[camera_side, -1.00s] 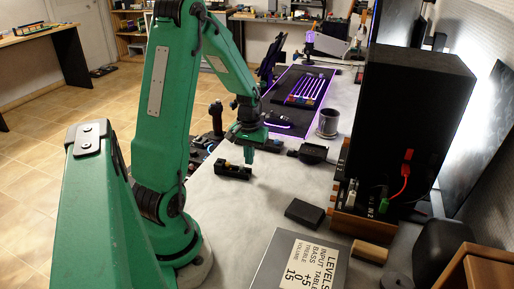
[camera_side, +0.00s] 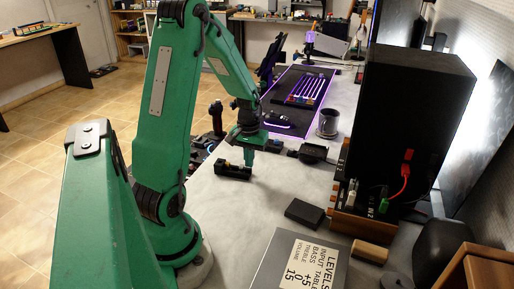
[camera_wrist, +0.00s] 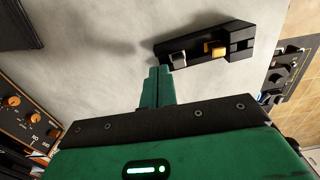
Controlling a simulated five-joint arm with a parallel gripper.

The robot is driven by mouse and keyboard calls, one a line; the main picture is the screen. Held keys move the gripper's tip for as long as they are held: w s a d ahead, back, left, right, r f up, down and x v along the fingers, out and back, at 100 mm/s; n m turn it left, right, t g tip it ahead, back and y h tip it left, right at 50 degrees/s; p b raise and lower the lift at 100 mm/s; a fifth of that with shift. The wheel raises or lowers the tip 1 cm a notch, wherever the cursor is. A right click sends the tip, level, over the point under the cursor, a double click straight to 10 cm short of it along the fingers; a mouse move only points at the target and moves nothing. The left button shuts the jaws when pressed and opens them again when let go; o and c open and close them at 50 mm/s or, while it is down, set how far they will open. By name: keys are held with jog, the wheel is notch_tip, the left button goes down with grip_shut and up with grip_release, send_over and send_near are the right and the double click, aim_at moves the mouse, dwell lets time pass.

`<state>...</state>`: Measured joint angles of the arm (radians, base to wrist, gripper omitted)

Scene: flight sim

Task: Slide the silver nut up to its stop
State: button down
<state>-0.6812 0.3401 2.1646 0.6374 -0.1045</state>
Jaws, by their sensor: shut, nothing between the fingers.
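A black slotted block (camera_wrist: 240,40) lies on the grey table in the wrist view. The silver nut (camera_wrist: 178,58) sits at its near left end, and a yellow-orange piece (camera_wrist: 215,48) sits farther along it. In the side view my gripper (camera_side: 249,160) points down beside the right end of the black block (camera_side: 233,171). The silver nut cannot be made out in that view.
A small black box (camera_side: 305,213) and a labelled grey box (camera_side: 300,262) lie nearer the camera. A dark cup (camera_side: 328,123) and a black device (camera_side: 313,152) stand behind. A control panel (camera_wrist: 285,75) is beyond the block's right end.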

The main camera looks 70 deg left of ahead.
jog(key=shift+f, duration=0.85)
dwell(0.9)
jog(key=shift+r, duration=0.2)
dwell(0.7)
jog(key=shift+s+a, duration=1.05)
jog(key=shift+s, duration=0.2)
dwell(2.9)
jog(key=shift+w+d, duration=0.4)
jog(key=shift+w, duration=0.05)
dwell(0.7)
